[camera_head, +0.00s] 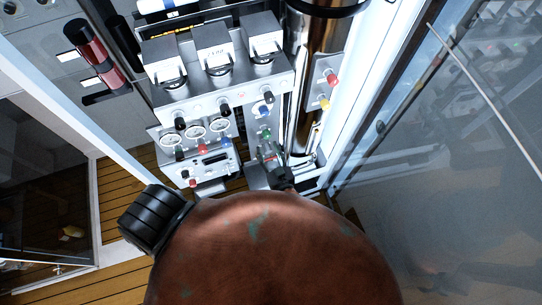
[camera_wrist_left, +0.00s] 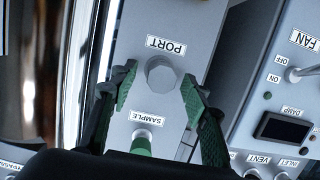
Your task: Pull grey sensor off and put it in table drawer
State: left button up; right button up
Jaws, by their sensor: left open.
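In the left wrist view, a grey round sensor-like plug (camera_wrist_left: 160,76) sticks out of a pale panel (camera_wrist_left: 190,25) below an upside-down PORT label. My left gripper (camera_wrist_left: 158,88) is open, with one green-padded finger on each side of the plug and visible gaps between. A green cylinder (camera_wrist_left: 141,144) sits by the SAMPLE label, partly hidden by the gripper. In the head view my left gripper (camera_head: 268,154) is small, at the lower part of the panel by the metal column. The grey plug is too small to make out there. I cannot identify the table drawer, and no right gripper shows.
A large brown rounded mass (camera_head: 270,250) fills the front of the head view and hides what lies behind. A shiny metal column (camera_head: 312,60) stands right of the panel. A glass pane (camera_head: 440,170) is at the right. Gauges (camera_head: 196,131) and switches lie left of the gripper.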

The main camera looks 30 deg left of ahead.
pick_arm(q)
jog(key=shift+w+a, duration=0.2)
jog(key=shift+a, duration=0.05)
jog(key=shift+c, duration=0.7)
jog(key=c, duration=0.9)
jog(key=o, duration=1)
jog(key=shift+o, duration=0.2)
jog(key=b+v, duration=0.1)
jog(key=v, duration=0.7)
jog(key=shift+f, duration=0.1)
